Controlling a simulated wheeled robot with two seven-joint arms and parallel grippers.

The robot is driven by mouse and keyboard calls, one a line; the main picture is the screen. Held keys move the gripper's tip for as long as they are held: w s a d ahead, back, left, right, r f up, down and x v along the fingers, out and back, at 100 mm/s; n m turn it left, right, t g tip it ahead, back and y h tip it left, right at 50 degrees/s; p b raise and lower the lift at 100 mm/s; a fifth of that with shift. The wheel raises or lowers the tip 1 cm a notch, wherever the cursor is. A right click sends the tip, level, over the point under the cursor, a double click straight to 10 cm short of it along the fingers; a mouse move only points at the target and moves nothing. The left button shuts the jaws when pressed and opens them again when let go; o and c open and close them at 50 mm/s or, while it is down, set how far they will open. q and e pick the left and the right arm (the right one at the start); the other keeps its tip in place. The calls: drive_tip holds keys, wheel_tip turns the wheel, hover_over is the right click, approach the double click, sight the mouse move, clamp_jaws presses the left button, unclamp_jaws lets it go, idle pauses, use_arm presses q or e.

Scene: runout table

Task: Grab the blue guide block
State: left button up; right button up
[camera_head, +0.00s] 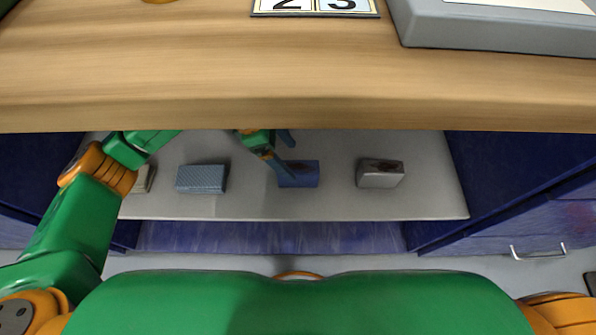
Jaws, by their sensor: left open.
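A dark blue block (306,176) lies on a grey shelf (335,205) below the wooden tabletop. A lighter blue block with a fine pattern (202,179) lies to its left. My left gripper (289,156) reaches in under the tabletop and is open, with its fingers pointing right. One finger overlaps the upper left of the dark blue block in the picture; I cannot tell whether they touch. The tabletop edge hides part of the left arm. My right gripper is not in view.
A silver-grey block with a dark patch (381,174) lies to the right on the shelf. A pale block (144,179) is partly behind my left arm. The tabletop edge (300,115) overhangs the shelf. Blue cabinets (515,175) flank it. A number card (315,7) and a grey device (490,30) are on top.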

sight(298, 167)
use_arm(q)
drive_tip(key=x, duration=0.3)
drive_tip(key=shift+d+f, duration=0.1)
drive_tip(key=shift+f, duration=0.15)
clamp_jaws()
drive_tip(key=shift+r, duration=0.1)
idle(1.0)
